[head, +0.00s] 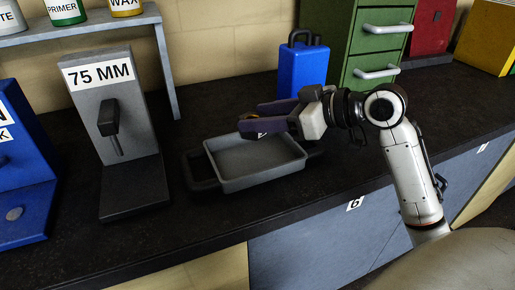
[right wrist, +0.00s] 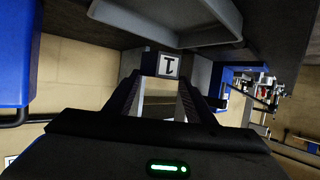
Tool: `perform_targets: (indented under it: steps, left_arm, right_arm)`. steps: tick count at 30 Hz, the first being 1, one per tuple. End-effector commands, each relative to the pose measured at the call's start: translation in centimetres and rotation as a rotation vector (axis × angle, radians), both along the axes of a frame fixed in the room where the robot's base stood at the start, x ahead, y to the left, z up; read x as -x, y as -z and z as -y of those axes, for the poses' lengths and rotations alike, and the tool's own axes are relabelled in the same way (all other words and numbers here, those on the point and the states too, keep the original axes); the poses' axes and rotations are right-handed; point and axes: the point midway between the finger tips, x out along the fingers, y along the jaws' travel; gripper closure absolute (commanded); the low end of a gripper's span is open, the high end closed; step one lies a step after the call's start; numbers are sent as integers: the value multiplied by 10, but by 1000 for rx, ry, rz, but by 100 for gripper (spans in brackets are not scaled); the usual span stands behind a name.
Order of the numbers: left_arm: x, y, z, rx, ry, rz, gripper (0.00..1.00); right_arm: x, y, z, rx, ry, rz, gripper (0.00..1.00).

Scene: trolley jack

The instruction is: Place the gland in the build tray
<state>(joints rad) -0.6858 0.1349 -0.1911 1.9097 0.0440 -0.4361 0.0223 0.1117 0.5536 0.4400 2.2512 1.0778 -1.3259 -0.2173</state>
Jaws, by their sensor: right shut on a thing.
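My right gripper (head: 262,119) reaches in from the right, above the far side of the build tray. It is shut on a small brass-coloured piece, which I take to be the gland (head: 247,117), mostly hidden by the fingers. The build tray (head: 258,180) is a shallow grey tray with dark side handles on the black bench, and its visible floor is empty. It also shows at the top of the right wrist view (right wrist: 170,30). In that view the fingers (right wrist: 162,92) point toward a dark block with a "1" label (right wrist: 168,65); the gland is not clear there. My left gripper is out of view.
A grey "75 MM" stand (head: 115,130) with a dark lever stands left of the tray. A blue case (head: 303,70) and a green drawer cabinet (head: 350,40) stand behind. A blue unit (head: 20,165) is at far left. Bare bench (head: 225,225) lies in front.

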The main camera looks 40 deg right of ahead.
Motion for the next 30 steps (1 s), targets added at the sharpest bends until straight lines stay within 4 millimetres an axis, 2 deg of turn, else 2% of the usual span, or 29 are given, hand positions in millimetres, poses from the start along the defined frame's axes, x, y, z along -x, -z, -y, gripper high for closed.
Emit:
perform_targets:
  steps: [3,10,16,29,30]
  left_arm:
    - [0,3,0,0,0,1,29]
    - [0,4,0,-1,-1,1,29]
    - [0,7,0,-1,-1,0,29]
    - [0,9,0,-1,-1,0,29]
    - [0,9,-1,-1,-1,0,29]
  right_arm:
    - [0,23,-1,-7,2,1,90]
    - [0,45,-1,-5,2,3,90]
    - [0,72,-1,-6,3,2,90]
    - [0,79,-1,-1,2,4,90]
    - [0,80,-1,0,1,-1,45]
